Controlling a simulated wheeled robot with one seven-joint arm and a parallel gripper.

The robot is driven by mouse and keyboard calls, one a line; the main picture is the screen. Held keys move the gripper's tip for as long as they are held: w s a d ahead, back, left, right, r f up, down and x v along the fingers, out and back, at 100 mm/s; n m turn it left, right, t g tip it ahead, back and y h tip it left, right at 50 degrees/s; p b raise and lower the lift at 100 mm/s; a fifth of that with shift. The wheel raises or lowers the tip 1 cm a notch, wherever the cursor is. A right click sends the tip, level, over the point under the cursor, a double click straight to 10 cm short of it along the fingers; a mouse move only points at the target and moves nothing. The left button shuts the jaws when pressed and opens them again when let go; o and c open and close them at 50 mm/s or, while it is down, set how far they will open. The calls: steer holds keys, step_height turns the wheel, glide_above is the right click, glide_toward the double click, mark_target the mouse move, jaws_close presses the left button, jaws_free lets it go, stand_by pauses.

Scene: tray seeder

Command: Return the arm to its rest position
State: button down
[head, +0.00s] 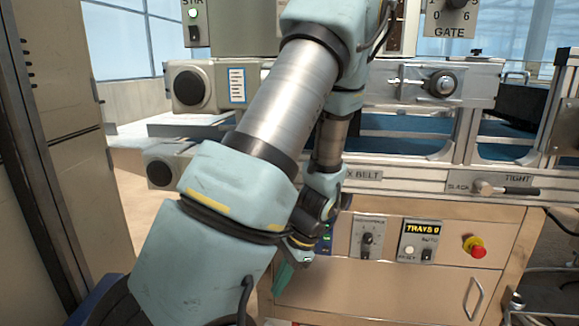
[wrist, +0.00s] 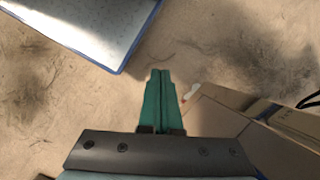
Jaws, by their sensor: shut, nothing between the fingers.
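My gripper (wrist: 160,75) shows in the wrist view with its two green fingers together and nothing between them. It points down at the bare floor. In the head view, my pale blue and silver arm crosses the middle of the picture, bent, with the wrist low in front of the machine's cabinet. There the gripper (head: 283,277) is partly visible as a green piece below the wrist, mostly hidden by the arm.
The seeder's cabinet (head: 400,292) with TRAYS display (head: 422,228), red stop button (head: 474,246) and handle stands close behind my wrist. A tight/slack lever (head: 487,188) juts out at right. A blue-edged panel (wrist: 85,22) lies upper left in the wrist view. Concrete floor (wrist: 215,45) is clear.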

steer(key=a+r+n+t+h+p, duration=0.1)
steer(key=r+n+p, duration=0.4)
steer(key=r+p, duration=0.7)
steer(key=s+a+r+n+t+h+p, duration=0.1)
steer(key=a+r+n+h+p, duration=0.2)
steer(key=r+p, duration=0.9)
step_height(320, 180, up, 14)
steer(key=n, duration=0.3)
steer(key=shift+s+a+r+t+p, duration=0.2)
steer(key=shift+t+p, duration=0.1)
steer(key=shift+p, duration=0.1)
